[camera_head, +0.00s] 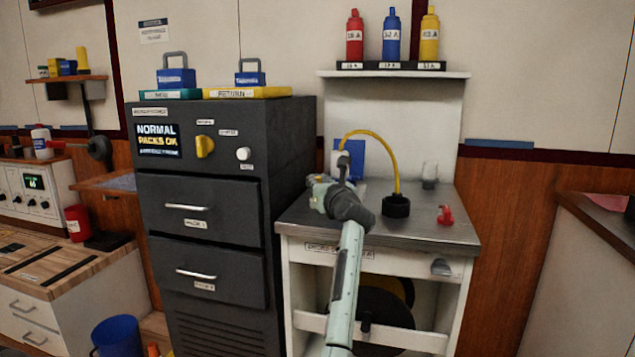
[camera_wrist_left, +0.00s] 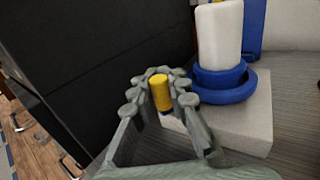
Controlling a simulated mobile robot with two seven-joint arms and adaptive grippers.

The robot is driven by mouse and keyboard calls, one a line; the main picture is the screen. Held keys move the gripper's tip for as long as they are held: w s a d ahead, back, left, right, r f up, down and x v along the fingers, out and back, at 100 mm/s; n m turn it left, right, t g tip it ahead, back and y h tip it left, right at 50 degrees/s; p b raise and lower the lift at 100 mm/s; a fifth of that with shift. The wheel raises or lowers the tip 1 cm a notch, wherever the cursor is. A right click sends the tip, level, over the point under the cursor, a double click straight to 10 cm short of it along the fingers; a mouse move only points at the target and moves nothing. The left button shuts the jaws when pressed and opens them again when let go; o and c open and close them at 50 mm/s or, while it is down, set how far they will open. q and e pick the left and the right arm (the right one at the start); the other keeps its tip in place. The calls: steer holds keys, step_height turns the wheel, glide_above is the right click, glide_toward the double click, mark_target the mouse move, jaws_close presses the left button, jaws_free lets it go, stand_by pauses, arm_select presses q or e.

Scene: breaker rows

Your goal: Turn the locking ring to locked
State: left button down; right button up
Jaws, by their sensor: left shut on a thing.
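In the left wrist view a blue locking ring (camera_wrist_left: 228,88) sits around the foot of an upright white cylinder (camera_wrist_left: 220,35), on a white block (camera_wrist_left: 245,128). A short yellow peg (camera_wrist_left: 160,93) stands beside the ring, on its left. My left gripper (camera_wrist_left: 160,82) has its fingers closed around this peg. In the head view my left gripper (camera_head: 322,192) is low over the left part of the grey worktop (camera_head: 400,232). The ring is mostly hidden there by the gripper and arm. Any locked marking is not readable. My right gripper is not in view.
A red clamp-like part (camera_head: 445,215) and a clear glass (camera_head: 430,176) stand to the right. A dark cabinet (camera_head: 215,225) stands close on the left.

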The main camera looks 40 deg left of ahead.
arm_select(q)
steer(key=c, duration=1.5)
jaws_free()
steer(key=shift+s+a, duration=0.1)
steer(key=shift+a, duration=0.1)
steer(key=shift+o, duration=0.2)
steer(key=shift+d, duration=0.1)
steer(key=shift+s+d, duration=0.2)
steer(key=shift+d, duration=0.3)
steer(key=v, duration=1.1)
